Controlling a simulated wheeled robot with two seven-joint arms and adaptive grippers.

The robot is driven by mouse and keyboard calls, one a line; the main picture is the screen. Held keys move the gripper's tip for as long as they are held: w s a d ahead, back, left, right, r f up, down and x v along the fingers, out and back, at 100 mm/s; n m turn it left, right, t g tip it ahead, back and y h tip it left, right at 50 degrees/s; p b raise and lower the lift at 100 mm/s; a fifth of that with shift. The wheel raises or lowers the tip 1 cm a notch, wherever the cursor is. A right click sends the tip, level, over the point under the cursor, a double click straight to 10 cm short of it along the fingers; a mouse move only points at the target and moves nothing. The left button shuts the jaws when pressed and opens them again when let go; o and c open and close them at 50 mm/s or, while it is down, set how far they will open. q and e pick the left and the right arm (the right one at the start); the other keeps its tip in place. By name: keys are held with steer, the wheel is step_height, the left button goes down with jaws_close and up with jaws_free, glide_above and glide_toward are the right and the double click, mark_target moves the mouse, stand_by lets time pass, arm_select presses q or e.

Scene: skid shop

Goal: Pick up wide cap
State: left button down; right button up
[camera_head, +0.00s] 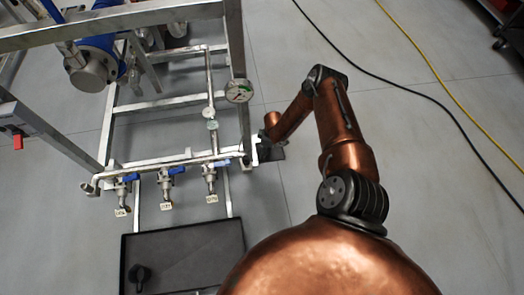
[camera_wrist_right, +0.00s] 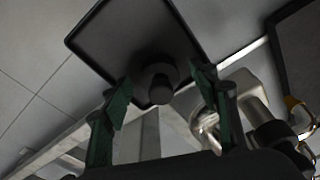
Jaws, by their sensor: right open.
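In the right wrist view a dark round piece with a short, thick stem (camera_wrist_right: 160,88) sits on a dark square plate (camera_wrist_right: 112,38). It looks like the wide cap, though the dark tones blur its outline. My right gripper (camera_wrist_right: 163,95) is open, with its green fingers on either side of the stem in the picture and nothing visibly held. I cannot tell whether they touch it. In the head view my right gripper (camera_head: 268,150) is beside the frame's right post and its details are small. Another black knobbed piece (camera_head: 138,274) lies in the black tray. My left gripper is out of view.

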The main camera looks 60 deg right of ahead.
steer(key=shift+c, duration=0.3)
steer(key=c, duration=0.9)
steer(key=shift+o, duration=0.2)
steer(key=shift+r, duration=0.1)
